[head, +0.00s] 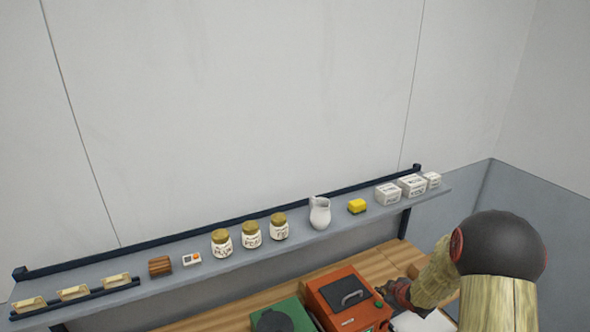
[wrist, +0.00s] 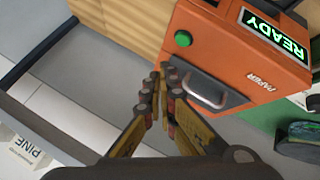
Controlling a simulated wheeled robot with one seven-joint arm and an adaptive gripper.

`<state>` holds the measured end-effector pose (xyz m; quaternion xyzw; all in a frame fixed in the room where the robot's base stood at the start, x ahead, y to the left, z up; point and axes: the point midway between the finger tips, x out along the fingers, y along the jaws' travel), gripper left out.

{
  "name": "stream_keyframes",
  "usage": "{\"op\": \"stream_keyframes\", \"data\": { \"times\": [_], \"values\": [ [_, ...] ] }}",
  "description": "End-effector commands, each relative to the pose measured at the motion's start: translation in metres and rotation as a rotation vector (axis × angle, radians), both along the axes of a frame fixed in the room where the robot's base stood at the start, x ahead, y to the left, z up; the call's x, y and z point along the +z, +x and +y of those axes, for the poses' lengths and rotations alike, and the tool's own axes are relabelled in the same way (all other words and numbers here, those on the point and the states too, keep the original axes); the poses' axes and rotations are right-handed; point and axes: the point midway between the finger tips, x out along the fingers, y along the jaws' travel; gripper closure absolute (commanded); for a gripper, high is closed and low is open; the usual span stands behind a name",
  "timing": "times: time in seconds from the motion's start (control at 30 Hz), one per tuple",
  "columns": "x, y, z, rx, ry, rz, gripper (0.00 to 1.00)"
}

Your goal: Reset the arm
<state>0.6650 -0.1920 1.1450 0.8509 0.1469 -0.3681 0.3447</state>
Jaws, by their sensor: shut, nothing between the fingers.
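My arm (head: 500,255) enters at the lower right of the head view, and its gripper (head: 399,292) is partly visible beside an orange machine. In the wrist view my gripper (wrist: 162,90) points up the picture with its fingertips together and nothing between them. The orange machine (wrist: 215,55) is just beyond and right of the fingertips, with a grey handle, a green button and a lit "READY" sign. Its label reads "PAPER". I cannot tell whether the fingertips touch it.
A grey wall shelf (head: 285,245) carries several jars, a white pitcher (head: 320,212), a yellow sponge (head: 357,206), white boxes (head: 413,185) and a brown block (head: 160,265). A green machine (head: 281,316) stands left of the orange one on the wooden bench (head: 395,258).

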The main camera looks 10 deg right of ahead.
Motion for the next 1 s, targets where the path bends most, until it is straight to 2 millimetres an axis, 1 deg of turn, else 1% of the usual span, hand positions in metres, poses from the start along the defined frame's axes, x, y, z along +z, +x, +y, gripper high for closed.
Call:
{"op": "stream_keyframes", "data": {
  "times": [0.07,0.17,0.2,0.27,0.33,0.4,0.47,0.57,0.67,0.83,1.0],
  "values": [
    [-0.013,-0.015,-0.009,-0.064,0.007,0.067,1.00],
    [-0.035,-0.049,-0.019,-0.171,0.025,0.179,1.00],
    [-0.040,-0.064,-0.023,-0.217,0.031,0.226,1.00],
    [-0.040,-0.085,-0.028,-0.293,0.041,0.284,1.00],
    [-0.034,-0.109,-0.031,-0.376,0.050,0.341,1.00],
    [-0.027,-0.132,-0.029,-0.459,0.062,0.391,1.00],
    [-0.019,-0.150,-0.025,-0.522,0.071,0.427,1.00],
    [-0.003,-0.178,-0.013,-0.614,0.094,0.472,1.00],
    [0.014,-0.206,0.005,-0.698,0.125,0.507,1.00],
    [0.040,-0.253,0.046,-0.800,0.191,0.540,1.00],
    [0.055,-0.296,0.090,-0.844,0.265,0.546,1.00]
  ]
}}
